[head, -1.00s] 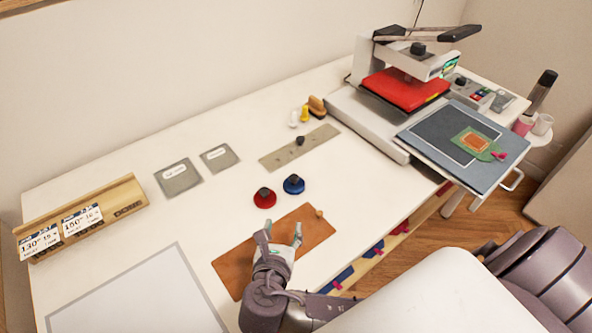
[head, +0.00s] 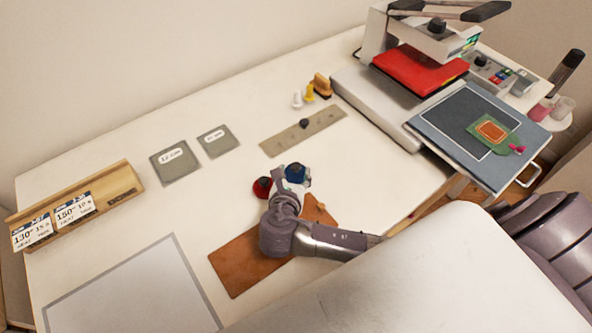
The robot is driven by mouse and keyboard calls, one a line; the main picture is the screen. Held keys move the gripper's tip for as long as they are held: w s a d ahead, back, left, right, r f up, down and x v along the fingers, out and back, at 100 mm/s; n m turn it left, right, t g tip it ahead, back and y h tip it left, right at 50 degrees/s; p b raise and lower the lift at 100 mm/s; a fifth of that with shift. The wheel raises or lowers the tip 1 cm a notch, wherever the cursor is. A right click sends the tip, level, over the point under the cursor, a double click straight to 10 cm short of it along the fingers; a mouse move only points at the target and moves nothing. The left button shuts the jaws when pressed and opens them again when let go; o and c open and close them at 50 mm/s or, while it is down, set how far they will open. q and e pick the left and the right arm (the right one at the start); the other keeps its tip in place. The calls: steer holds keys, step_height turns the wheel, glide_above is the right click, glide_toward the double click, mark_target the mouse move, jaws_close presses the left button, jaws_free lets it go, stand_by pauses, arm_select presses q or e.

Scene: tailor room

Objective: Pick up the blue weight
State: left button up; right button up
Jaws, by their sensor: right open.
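The blue weight (head: 296,171), a round piece with a dark knob, sits on the white table beside the red weight (head: 261,187). My right gripper (head: 293,181) is open and reaches over the near side of the blue weight, with its fingertips at either side of it. The hand hides the weight's lower part, so I cannot tell whether the fingers touch it. The red weight stands just left of the fingers, partly hidden by the hand. My left gripper is not in view.
A brown mat (head: 240,262) lies under my right forearm. A metal strip (head: 290,138) with a dark knob lies behind the weights. The heat press (head: 412,75) stands at the back right. Two grey plates (head: 176,165) and a wooden sign holder (head: 118,190) are on the left.

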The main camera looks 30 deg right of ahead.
mark_target(295, 167)
steer(key=shift+p+x, duration=0.4)
steer(key=shift+x, duration=1.8)
steer(key=shift+w+f, duration=0.1)
steer(key=shift+f, duration=0.1)
steer(key=c, duration=0.5)
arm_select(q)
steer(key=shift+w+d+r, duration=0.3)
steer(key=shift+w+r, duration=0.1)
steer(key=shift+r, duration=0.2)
arm_select(e)
jaws_close()
